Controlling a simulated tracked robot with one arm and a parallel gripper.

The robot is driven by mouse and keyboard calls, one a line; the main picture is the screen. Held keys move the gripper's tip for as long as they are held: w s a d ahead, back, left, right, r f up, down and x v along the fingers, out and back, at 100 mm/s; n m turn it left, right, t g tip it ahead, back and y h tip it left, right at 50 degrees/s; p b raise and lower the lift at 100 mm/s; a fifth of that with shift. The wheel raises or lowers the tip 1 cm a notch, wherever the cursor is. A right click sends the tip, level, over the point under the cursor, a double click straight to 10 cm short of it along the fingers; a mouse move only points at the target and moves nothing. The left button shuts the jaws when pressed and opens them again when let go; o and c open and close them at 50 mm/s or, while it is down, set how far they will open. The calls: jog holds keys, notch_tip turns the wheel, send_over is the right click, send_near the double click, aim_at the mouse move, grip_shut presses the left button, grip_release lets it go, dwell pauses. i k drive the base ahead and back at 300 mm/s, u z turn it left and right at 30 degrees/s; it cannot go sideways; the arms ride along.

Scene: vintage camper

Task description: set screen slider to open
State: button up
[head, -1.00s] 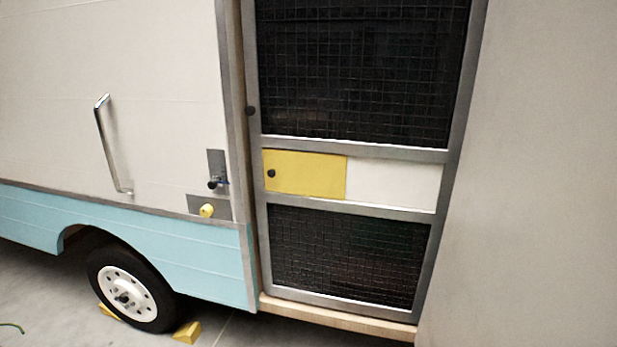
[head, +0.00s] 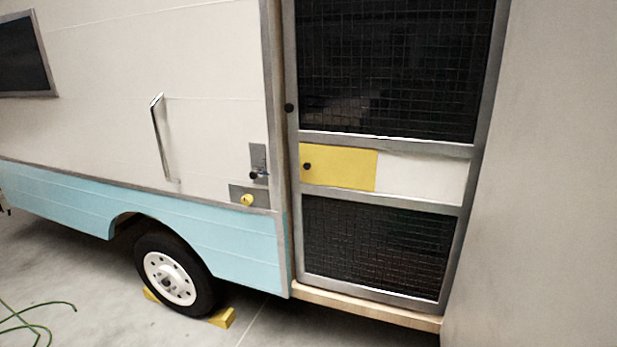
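The screen slider is a yellow panel (head: 345,168) in the middle band of the screen door (head: 388,252). It covers the left part of the band, and a white section (head: 425,178) shows to its right. A small black knob (head: 307,166) sits near the panel's left edge. Dark mesh fills the door above and below the band. My gripper is not in the head view.
The camper's outer wall has a chrome grab handle (head: 160,138), a latch plate (head: 259,162) and a yellow knob (head: 247,200). A wheel (head: 172,275) stands between yellow chocks (head: 222,317). A green hose (head: 38,318) lies on the floor. A plain pale surface (head: 545,180) fills the right side.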

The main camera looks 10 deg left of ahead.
aim_at(351, 168)
jog(key=u, duration=0.1)
jog(key=k, duration=0.2)
jog(key=u, duration=2.25)
jog(key=i, duration=1.7)
jog(key=z, duration=2.75)
jog(key=i, duration=0.3)
jog(key=z, duration=0.15)
